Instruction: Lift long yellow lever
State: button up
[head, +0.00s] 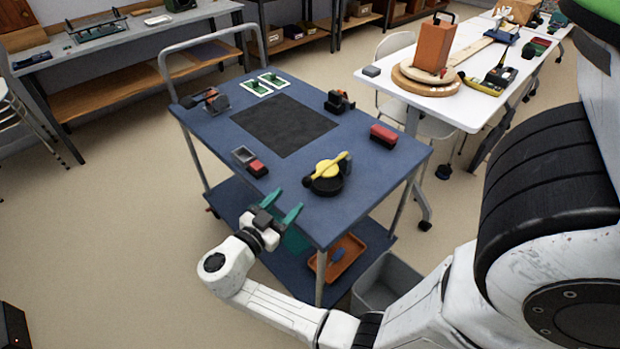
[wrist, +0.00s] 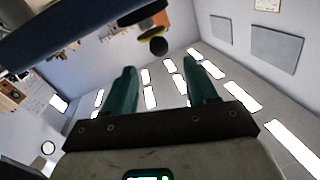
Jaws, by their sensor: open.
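The long yellow lever (head: 327,167) sits on a round black base (head: 326,184) near the front right of the blue cart top (head: 225,135). It lies roughly flat with a dark knob at its right end. My gripper (head: 282,204) has green fingers and is open and empty. It is at the front edge of the cart, to the left of and nearer than the lever, and apart from it. In the wrist view, the open fingers (wrist: 160,80) point upward in the picture, with a small yellow part and dark round shapes beyond them near the top.
A black mat (head: 284,126) covers the cart's middle. A grey and red block pair (head: 250,160), a red block (head: 383,135), a dark clamp-like item (head: 339,101) and another device (head: 207,101) stand around it. An orange tray (head: 338,258) is on the lower shelf.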

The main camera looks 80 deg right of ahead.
aim_at(304, 185)
jog(key=p+x, duration=0.2)
jog(key=x, duration=0.7)
jog(key=shift+s+d+f, duration=0.1)
jog(key=shift+s+d, duration=0.05)
jog(key=shift+d, duration=0.1)
jog(key=shift+c, duration=0.4)
grip_shut()
